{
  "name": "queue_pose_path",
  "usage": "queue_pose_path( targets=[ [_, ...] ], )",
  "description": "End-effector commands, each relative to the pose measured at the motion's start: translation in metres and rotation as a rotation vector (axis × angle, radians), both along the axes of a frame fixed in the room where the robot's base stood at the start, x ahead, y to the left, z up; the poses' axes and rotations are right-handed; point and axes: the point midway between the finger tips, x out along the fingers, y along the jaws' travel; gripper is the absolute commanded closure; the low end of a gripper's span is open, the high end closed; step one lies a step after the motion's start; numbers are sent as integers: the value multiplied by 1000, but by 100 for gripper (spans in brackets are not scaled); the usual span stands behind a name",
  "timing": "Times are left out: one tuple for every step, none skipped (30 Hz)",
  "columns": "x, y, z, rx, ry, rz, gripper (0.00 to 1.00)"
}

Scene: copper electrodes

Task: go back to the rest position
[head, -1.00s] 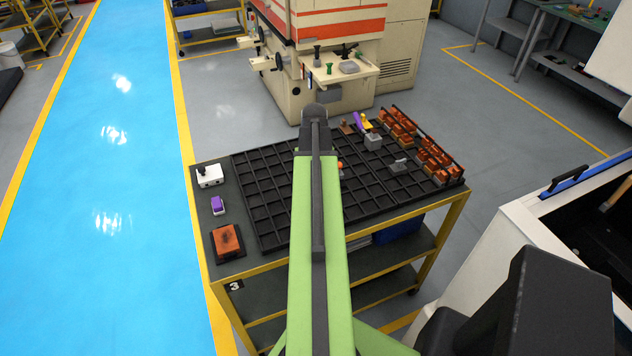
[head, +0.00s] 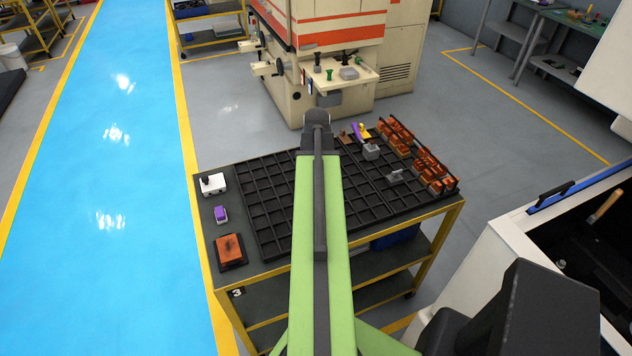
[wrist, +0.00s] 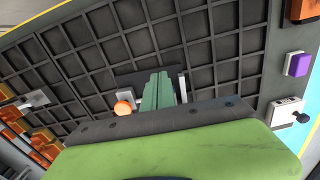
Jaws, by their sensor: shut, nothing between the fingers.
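In the head view my green arm reaches out over the black gridded tray (head: 270,216) on the cart, and its far end hides my gripper. In the wrist view the pale green fingers of my gripper (wrist: 158,91) are together, with nothing between them. They show in front of the tray's empty compartments. A grey piece with an orange ball (wrist: 123,108) appears just left of the fingers. I cannot tell the exact height of the fingers above the tray.
Copper electrodes (head: 432,172) stand along the tray's right side, near a grey block (head: 371,151). A white switch box (head: 213,184), a purple piece (head: 221,214) and an orange block (head: 229,248) lie on the left strip. A cream machine (head: 335,75) stands behind; a white enclosure (head: 505,240) is at right.

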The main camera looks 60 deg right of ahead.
Motion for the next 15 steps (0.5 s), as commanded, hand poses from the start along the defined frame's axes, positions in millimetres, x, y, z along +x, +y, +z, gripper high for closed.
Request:
queue_pose_path(
  targets=[
    [0,0,24,0,0,0,100],
    [0,0,29,0,0,0,100],
    [0,0,36,0,0,1,100],
    [0,0,39,0,0,1,100],
    [0,0,42,0,0,1,100],
    [1,0,45,0,0,1,100],
    [1,0,46,0,0,1,100],
    [1,1,47,0,0,1,100],
    [1,1,46,0,0,1,100],
    [1,1,46,0,0,1,100],
    [1,1,45,0,0,1,100],
    [1,1,44,0,0,1,100],
    [1,1,44,0,0,2,100],
    [1,1,44,0,0,2,100],
    [1,1,44,0,0,2,100]
  ],
)
